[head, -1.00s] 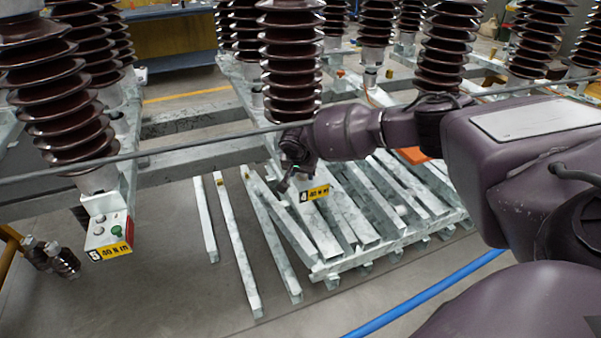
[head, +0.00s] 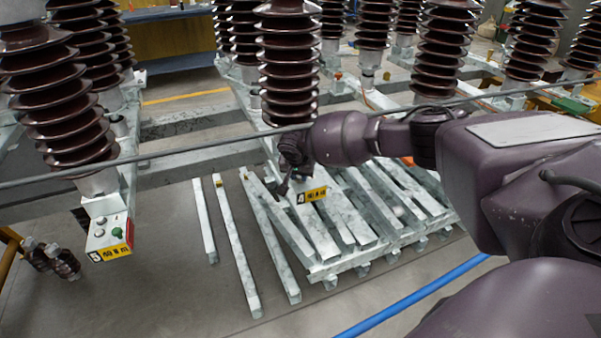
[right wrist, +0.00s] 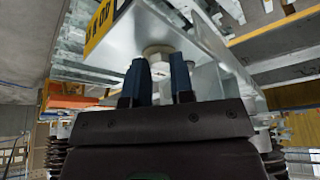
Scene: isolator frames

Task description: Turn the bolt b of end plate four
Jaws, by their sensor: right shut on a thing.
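End plate four carries a yellow label with a black 4 (head: 312,195) below the middle insulator column in the head view. In the right wrist view, the plate (right wrist: 143,30) is pale metal, with its yellow label (right wrist: 100,28) upside down. A pale hex bolt head (right wrist: 158,52) shows on the plate between the two blue fingers. My right gripper (right wrist: 158,82) is shut on the bolt, one finger on each side. In the head view, my right gripper (head: 284,186) is small and dark beside the label, and the bolt is hidden. My left gripper is not in view.
Pale metal beams (head: 345,205) lie stacked below the plate. A plate labelled 5 (head: 110,245) with a green button hangs at left. A dark cable (head: 200,151) crosses the view. A blue hose (head: 420,295) lies on the floor. Brown insulator columns (head: 290,60) stand close around.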

